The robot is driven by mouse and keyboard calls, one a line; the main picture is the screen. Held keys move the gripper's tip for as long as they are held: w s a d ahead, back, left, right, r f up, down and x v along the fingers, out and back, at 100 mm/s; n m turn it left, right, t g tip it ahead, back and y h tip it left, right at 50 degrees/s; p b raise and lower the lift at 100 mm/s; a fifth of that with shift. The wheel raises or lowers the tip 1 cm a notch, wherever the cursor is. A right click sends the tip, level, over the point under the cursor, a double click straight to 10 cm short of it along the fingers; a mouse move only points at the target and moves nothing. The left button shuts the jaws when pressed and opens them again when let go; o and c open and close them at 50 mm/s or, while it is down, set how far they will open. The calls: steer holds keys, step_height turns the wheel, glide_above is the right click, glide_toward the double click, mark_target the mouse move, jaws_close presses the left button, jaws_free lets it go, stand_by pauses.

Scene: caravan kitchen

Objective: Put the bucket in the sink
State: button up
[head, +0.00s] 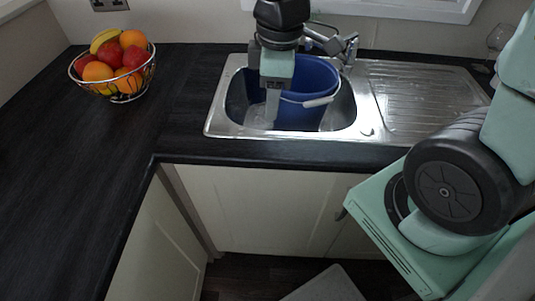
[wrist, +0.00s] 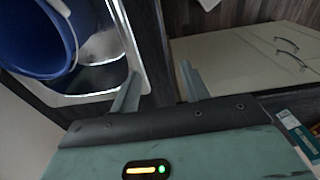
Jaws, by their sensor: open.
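The blue bucket (head: 311,93) with a white handle grip is inside the basin of the steel sink (head: 222,124) in the head view. It looks slightly tilted, and whether it rests on the basin floor cannot be seen. My gripper (head: 272,112) is open and points down over the left part of the basin, in front of the bucket's left side. In the wrist view the bucket (wrist: 32,35) is at the upper left, apart from the open fingers of my gripper (wrist: 158,92). The sink (wrist: 120,65) rim runs beside the left finger.
A wire bowl of fruit (head: 115,83) stands on the dark counter (head: 85,170) at the left. The tap (head: 335,45) is behind the bucket, and the drainboard (head: 420,95) at the right is empty. Pale cabinets (head: 255,205) are below.

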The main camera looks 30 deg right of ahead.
steer(key=s+a+m, duration=0.4)
steer(key=s+a, duration=0.4)
steer(key=s, duration=0.4)
steer(key=shift+s+a+g, duration=0.3)
steer(key=shift+c, duration=0.6)
